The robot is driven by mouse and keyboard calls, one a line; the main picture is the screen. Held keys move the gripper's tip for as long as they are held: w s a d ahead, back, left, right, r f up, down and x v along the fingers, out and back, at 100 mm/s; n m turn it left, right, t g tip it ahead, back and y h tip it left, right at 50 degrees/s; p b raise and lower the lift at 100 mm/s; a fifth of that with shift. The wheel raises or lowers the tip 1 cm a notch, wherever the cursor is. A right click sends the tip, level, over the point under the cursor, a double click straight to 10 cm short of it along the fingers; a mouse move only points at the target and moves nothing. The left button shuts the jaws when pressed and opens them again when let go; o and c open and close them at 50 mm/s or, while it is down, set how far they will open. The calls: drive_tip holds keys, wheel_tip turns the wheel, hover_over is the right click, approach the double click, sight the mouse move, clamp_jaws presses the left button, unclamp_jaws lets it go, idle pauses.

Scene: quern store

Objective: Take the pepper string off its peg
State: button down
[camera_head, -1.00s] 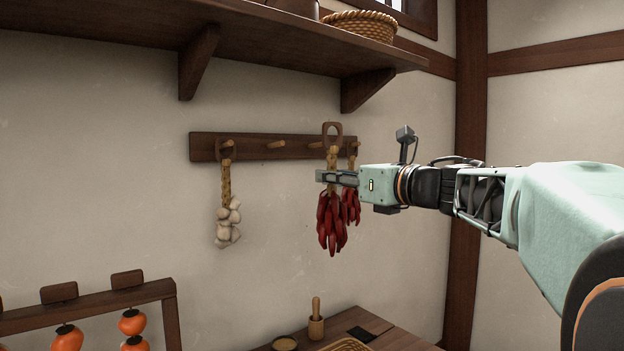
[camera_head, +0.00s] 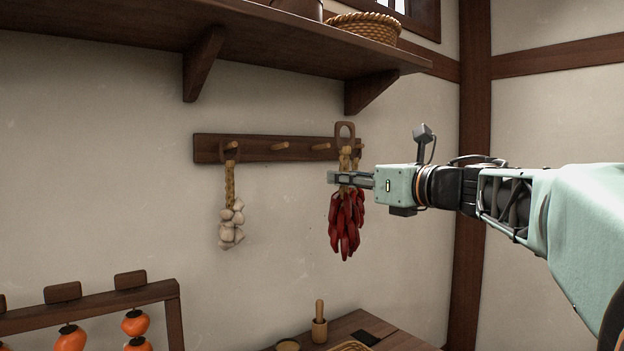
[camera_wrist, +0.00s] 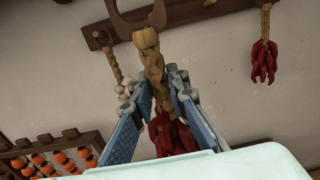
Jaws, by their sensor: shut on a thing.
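My gripper (camera_head: 338,178) is shut on the braided stem of a pepper string (camera_head: 346,222), below its brown hanging loop (camera_head: 345,131). The red peppers hang below the fingers. In the wrist view the braid of this pepper string (camera_wrist: 153,68) stands between both blue fingers of my gripper (camera_wrist: 156,84). Its loop shows in front of the peg rail (camera_head: 264,148), apart from any peg as far as I can see. A second pepper string (camera_wrist: 264,62) hangs on the rail's right end; in the head view it is mostly hidden behind the held one.
A garlic string (camera_head: 231,221) hangs on the left peg; two middle pegs are bare. A shelf (camera_head: 300,48) with a basket (camera_head: 357,30) is above.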

drive_tip(key=shift+b+v, duration=1.05)
drive_tip(key=shift+v, duration=1.9)
drive_tip(key=shift+a+r, duration=0.15)
